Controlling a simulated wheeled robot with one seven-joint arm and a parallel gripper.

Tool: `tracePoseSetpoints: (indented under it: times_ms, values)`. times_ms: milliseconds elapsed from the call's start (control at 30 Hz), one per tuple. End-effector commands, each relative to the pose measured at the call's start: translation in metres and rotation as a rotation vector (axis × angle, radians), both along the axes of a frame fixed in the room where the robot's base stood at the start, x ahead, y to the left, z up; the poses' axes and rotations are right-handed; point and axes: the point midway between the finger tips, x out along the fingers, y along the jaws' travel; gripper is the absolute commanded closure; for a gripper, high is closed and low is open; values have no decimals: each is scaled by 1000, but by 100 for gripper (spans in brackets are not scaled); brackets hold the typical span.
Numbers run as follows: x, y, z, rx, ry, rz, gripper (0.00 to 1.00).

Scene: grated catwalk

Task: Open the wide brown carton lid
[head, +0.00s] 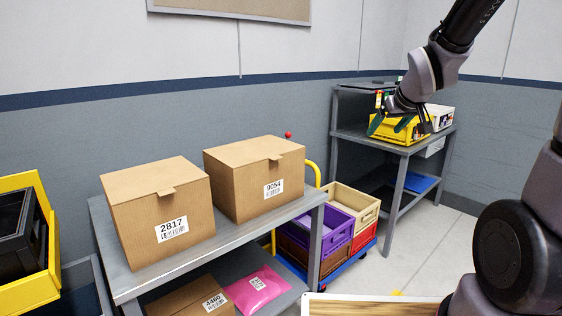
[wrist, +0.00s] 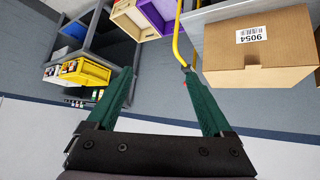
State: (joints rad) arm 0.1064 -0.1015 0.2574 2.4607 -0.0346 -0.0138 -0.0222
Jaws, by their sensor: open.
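Two closed brown cartons stand side by side on the upper shelf of a grey rack. The right one, labelled 9054 (head: 254,182), looks slightly wider. The left one is labelled 2817 (head: 158,214). Each lid lies flat, with a small tab over its front edge. Carton 9054 also shows upside down at the upper right of the wrist view (wrist: 262,52). My gripper (head: 390,125) is raised to the right of both cartons, in front of the far workbench in the head view. Its green fingers are apart and empty in the wrist view (wrist: 159,78).
A cart below and right of the cartons carries purple (head: 326,226) and tan (head: 352,204) crates, with a yellow handle (head: 313,171). The far workbench (head: 360,135) holds a yellow bin (head: 398,130). A pink parcel (head: 258,288) and another carton (head: 190,299) lie on the lower shelf.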

Motion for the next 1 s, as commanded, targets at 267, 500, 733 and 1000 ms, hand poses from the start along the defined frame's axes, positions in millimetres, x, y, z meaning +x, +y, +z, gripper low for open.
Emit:
tracePoseSetpoints:
  times_ms: [267, 500, 733, 1000]
  values:
    - [57, 70, -87, 2, -132, 305, 15]
    - [65, 141, -139, 137, -306, 513, 15]
    - [52, 194, -156, 324, -510, 600, 15]
    - [41, 214, -150, 435, -656, 602, 15]
